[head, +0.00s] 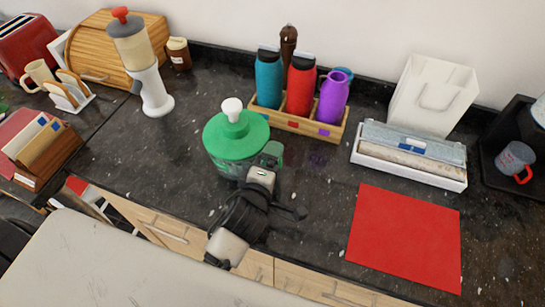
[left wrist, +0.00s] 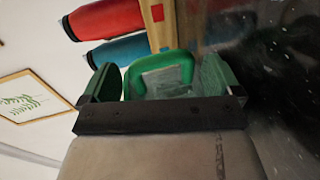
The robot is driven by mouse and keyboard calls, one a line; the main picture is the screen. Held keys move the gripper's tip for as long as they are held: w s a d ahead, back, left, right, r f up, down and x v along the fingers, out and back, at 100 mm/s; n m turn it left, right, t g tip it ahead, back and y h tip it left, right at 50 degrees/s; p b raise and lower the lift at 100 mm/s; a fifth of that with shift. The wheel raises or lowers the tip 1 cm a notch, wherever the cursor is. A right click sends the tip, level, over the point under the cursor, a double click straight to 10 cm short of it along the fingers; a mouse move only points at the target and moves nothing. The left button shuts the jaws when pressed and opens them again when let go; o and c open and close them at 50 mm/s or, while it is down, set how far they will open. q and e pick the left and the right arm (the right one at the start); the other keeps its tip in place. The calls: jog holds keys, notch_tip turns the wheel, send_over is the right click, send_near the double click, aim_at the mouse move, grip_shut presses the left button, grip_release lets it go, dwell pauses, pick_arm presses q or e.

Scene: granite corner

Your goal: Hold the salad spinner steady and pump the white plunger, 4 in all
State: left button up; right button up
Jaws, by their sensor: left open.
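The salad spinner stands upright on the dark counter, with a round green lid (head: 236,137) and a white plunger (head: 232,107) standing up from its top. My left gripper (head: 272,155) is at the spinner's right front side, below lid level. In the left wrist view its two dark green fingers (left wrist: 158,78) are apart, on either side of a green looped handle (left wrist: 172,60). I cannot tell whether either finger touches the handle. The gripper and wrist hide part of the spinner's lower body. My right gripper is in neither view.
A wooden caddy (head: 280,119) with teal, red and purple bottles stands close behind right. A dispenser (head: 152,88) stands behind left. A red mat (head: 405,238) lies at right front, near a white box (head: 408,167). Counter left of the spinner is clear.

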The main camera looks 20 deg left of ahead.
pick_arm(q)
jog(key=shift+w, duration=0.5)
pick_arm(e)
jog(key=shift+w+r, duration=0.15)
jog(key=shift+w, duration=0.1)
pick_arm(q)
jog(key=shift+f, duration=0.1)
jog(key=shift+c, duration=0.8)
jog(key=c, duration=0.7)
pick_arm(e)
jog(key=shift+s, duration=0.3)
pick_arm(q)
jog(key=shift+c, duration=0.5)
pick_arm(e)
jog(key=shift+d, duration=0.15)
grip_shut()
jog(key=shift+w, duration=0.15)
